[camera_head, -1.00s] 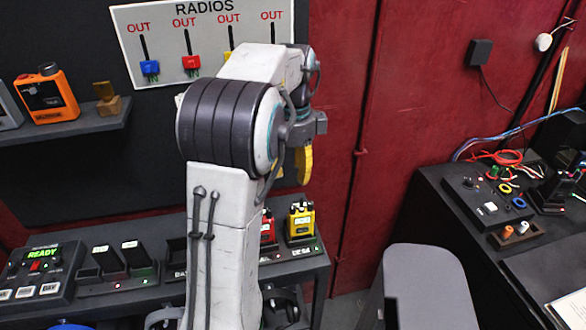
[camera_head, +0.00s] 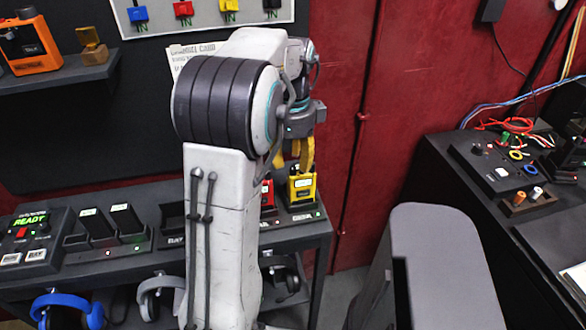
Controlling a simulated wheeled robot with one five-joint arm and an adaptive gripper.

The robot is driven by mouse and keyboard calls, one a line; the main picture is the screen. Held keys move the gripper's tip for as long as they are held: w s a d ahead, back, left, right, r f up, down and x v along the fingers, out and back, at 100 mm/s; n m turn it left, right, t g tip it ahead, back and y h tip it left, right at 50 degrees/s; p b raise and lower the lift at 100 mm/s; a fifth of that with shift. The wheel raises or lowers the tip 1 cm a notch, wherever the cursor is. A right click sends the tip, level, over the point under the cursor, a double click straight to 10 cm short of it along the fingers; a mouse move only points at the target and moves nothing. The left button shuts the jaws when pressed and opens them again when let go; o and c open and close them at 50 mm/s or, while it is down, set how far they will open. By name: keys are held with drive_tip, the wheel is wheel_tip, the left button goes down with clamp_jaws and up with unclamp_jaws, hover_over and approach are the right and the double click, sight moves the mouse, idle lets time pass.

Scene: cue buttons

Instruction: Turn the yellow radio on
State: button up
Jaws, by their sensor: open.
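The yellow radio (camera_head: 301,188) stands upright in a dock at the right end of the charging shelf (camera_head: 312,235). Small green lights show on the dock near it. My gripper (camera_head: 300,165) has yellow fingers that hang just above the radio's top and overlap it in the picture. I cannot tell whether they touch it. The radio's top and its knob are mostly hidden by the fingers. A red radio (camera_head: 267,195) stands just left of it, partly hidden by my arm.
A control box reading READY (camera_head: 32,230) sits at the shelf's left end. Blue headphones (camera_head: 67,310) hang below. A grey chair (camera_head: 440,255) and a dark desk (camera_head: 470,185) stand to the right. A tag board (camera_head: 210,30) hangs above.

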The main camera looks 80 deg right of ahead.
sight(293, 170)
drive_tip(key=shift+f, duration=1.4)
drive_tip(key=shift+c, duration=0.4)
clamp_jaws()
